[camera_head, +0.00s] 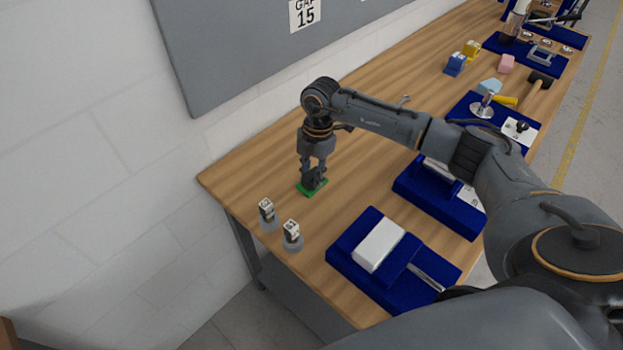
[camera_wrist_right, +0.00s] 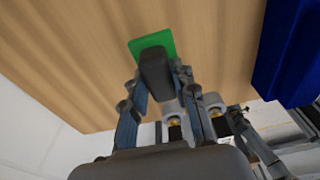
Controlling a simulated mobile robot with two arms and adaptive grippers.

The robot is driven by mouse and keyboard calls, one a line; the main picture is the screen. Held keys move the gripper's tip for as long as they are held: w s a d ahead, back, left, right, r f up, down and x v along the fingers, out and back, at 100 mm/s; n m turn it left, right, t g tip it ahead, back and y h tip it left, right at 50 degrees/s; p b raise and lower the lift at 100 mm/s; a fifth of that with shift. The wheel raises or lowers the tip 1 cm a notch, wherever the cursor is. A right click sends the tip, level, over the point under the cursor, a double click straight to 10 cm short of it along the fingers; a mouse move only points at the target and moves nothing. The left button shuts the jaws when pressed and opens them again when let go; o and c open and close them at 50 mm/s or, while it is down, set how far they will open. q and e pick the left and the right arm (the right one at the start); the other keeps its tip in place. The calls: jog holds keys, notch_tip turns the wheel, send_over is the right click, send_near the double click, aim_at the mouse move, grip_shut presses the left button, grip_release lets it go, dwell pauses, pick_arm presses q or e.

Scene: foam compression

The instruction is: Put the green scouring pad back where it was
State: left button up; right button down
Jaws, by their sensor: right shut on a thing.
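The green scouring pad (camera_head: 304,192) is a thin green square under a dark grey block-shaped grip, near the left end of the wooden table. My right gripper (camera_head: 314,170) points down over it, with its fingers shut on the dark grip. The right wrist view shows the pad (camera_wrist_right: 148,41) beyond the fingertips, with the dark grip (camera_wrist_right: 155,72) between my right gripper's fingers (camera_wrist_right: 158,95). The pad is on or just above the table top; I cannot tell which. Part of the pad is hidden by the grip. My left gripper is not in view.
Two labelled grey weights (camera_head: 267,215) (camera_head: 292,236) stand at the table's left edge. A blue tray (camera_head: 345,257) holds a white block (camera_head: 379,246). Another blue tray (camera_head: 422,190) lies behind my right arm. Bare wood (camera_head: 250,175) surrounds the pad.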

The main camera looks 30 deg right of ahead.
aim_at(312, 183)
notch_tip(312, 183, down, 3)
jog(key=shift+w+f+p, duration=0.1)
jog(key=shift+p, duration=0.2)
jog(key=shift+f, duration=0.15)
jog(key=c, duration=1.1)
grip_release()
jog(key=shift+o, duration=0.2)
